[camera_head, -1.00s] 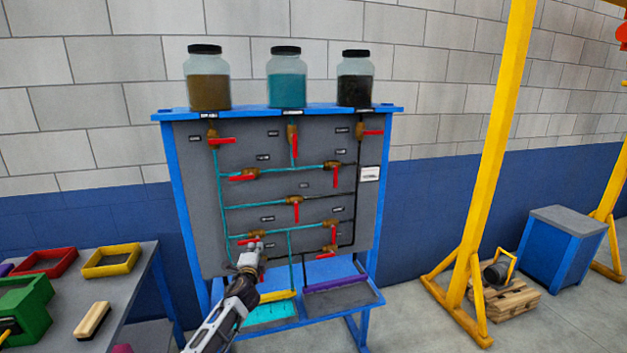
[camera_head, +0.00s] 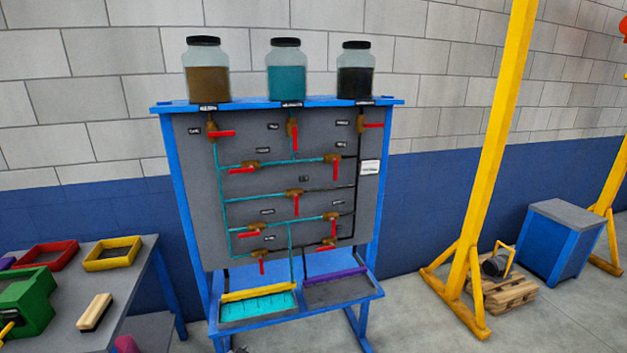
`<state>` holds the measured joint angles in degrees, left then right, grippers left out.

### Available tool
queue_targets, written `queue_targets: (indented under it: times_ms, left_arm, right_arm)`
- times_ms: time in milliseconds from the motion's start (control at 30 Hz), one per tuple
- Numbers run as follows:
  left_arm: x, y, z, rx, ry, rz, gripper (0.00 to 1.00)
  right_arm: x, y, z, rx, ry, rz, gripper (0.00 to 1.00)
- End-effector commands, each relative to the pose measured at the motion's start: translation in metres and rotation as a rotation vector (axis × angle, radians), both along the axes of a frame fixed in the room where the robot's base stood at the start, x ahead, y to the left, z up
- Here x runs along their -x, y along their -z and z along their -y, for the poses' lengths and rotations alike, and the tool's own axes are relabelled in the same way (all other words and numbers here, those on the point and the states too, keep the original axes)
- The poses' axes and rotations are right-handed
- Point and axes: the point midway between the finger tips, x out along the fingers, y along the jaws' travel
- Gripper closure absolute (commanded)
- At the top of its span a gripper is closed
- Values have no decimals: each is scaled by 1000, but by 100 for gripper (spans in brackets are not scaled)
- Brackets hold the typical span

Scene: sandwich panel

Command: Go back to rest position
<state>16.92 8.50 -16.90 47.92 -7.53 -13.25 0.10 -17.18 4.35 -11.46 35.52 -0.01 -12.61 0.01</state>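The valve panel (camera_head: 275,220) stands ahead in its blue frame, with several red-handled brass valves joined by teal and black pipes. Three jars stand on its top shelf: one brown (camera_head: 207,72), one teal (camera_head: 286,72) and one black (camera_head: 355,72). Below the panel, a left tray (camera_head: 258,307) holds teal liquid and a right tray (camera_head: 335,292) looks dark. No gripper can be made out at the panel. A small grey piece at the bottom edge may be part of my arm. My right gripper is out of view.
A table (camera_head: 128,285) at the left holds a red bin, a yellow bin (camera_head: 113,253), a green container (camera_head: 28,300) and a brush-like block (camera_head: 94,312). A yellow gantry post (camera_head: 487,160), a wooden pallet (camera_head: 508,293) and a blue cabinet (camera_head: 562,243) stand at the right. Floor between panel and gantry is clear.

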Motion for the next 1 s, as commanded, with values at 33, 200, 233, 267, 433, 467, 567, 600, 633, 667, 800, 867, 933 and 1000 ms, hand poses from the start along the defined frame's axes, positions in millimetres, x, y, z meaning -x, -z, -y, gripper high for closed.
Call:
queue_targets:
  times_ms: [33, 200, 233, 267, 433, 467, 567, 600, 633, 667, 800, 867, 933, 1000]
  left_arm:
    - [18, 20, -2, 15, -15, -34, 100]
    - [74, 74, -8, 57, -63, -133, 100]
    - [85, 84, -9, 63, -70, -151, 100]
    - [96, 93, -10, 69, -78, -169, 100]
    - [159, 139, -15, 94, -120, -267, 100]
    - [171, 147, -16, 97, -128, -285, 100]
    - [210, 171, -17, 106, -147, -341, 100]
    - [227, 180, -17, 107, -154, -364, 100]
    - [239, 187, -18, 107, -159, -380, 100]
    - [251, 193, -18, 109, -164, -396, 100]
    - [311, 219, -19, 107, -182, -471, 100]
    - [337, 229, -18, 107, -188, -502, 100]
    - [367, 239, -17, 108, -194, -537, 100]
    - [399, 248, -16, 109, -200, -572, 100]
  right_arm:
    - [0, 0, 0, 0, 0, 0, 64]
    - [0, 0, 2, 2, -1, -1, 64]
    - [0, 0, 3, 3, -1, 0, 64]
    - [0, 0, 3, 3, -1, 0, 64]
    - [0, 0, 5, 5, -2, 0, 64]
    - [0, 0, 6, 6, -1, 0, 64]
    - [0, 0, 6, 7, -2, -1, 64]
    - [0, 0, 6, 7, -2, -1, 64]
    - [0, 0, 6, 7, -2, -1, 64]
    - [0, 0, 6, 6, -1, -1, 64]
    - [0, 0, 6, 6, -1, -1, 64]
    - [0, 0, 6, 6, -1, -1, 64]
    - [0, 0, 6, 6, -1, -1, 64]
    - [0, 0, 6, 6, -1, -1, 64]
